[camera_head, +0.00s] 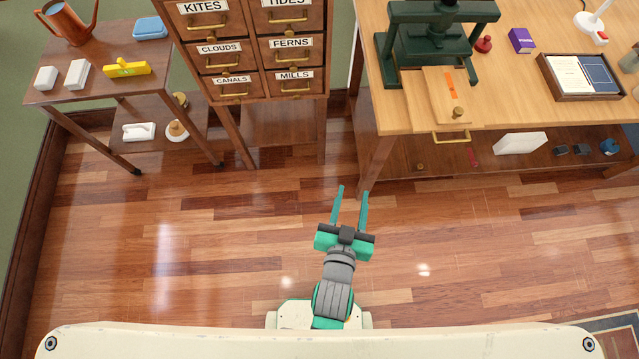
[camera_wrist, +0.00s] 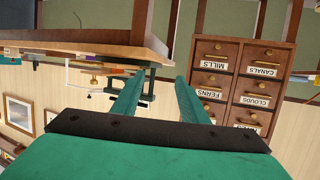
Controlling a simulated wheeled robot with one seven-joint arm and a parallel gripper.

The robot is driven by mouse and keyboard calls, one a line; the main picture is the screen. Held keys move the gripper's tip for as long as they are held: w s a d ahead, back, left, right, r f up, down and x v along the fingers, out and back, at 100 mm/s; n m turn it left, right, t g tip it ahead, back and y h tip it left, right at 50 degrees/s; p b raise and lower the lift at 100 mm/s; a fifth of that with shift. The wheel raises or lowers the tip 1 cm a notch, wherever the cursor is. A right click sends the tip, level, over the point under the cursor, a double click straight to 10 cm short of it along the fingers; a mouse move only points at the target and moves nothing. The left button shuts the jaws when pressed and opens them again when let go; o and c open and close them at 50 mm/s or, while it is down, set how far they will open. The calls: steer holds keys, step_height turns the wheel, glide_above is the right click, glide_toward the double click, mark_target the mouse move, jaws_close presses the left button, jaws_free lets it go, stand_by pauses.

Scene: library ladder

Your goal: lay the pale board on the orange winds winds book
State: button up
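A pale board (camera_head: 437,98) with a brass knob (camera_head: 457,112) lies at the front edge of the wooden bench, at the foot of the dark green press. A small orange strip (camera_head: 450,83) shows on or at the board; I cannot tell whether it is part of the orange winds winds book. No winds winds lettering is readable. My gripper (camera_head: 353,190) is open and empty above the floor, in front of the bench and well short of the board. Its two teal fingers also show in the wrist view (camera_wrist: 160,85), apart with nothing between them.
The green press (camera_head: 432,50) rises behind the board. A tray with books (camera_head: 578,76), a purple box (camera_head: 521,40) and a lamp (camera_head: 592,24) stand on the bench. A labelled drawer cabinet (camera_head: 252,52) and small side table (camera_head: 100,92) stand left. The floor (camera_head: 200,250) is clear.

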steer(key=s+a+r+n+y, duration=0.1)
steer(key=s+a, duration=0.3)
steer(key=s, duration=0.3)
steer(key=s+a+r+n+t+y, duration=0.1)
steer(key=s+a+r+y, duration=0.1)
steer(key=s+a, duration=0.2)
steer(key=s, duration=0.3)
steer(key=shift+s+r+n, duration=0.3)
steer(key=shift+s+n, duration=0.1)
steer(key=shift+c, duration=0.6)
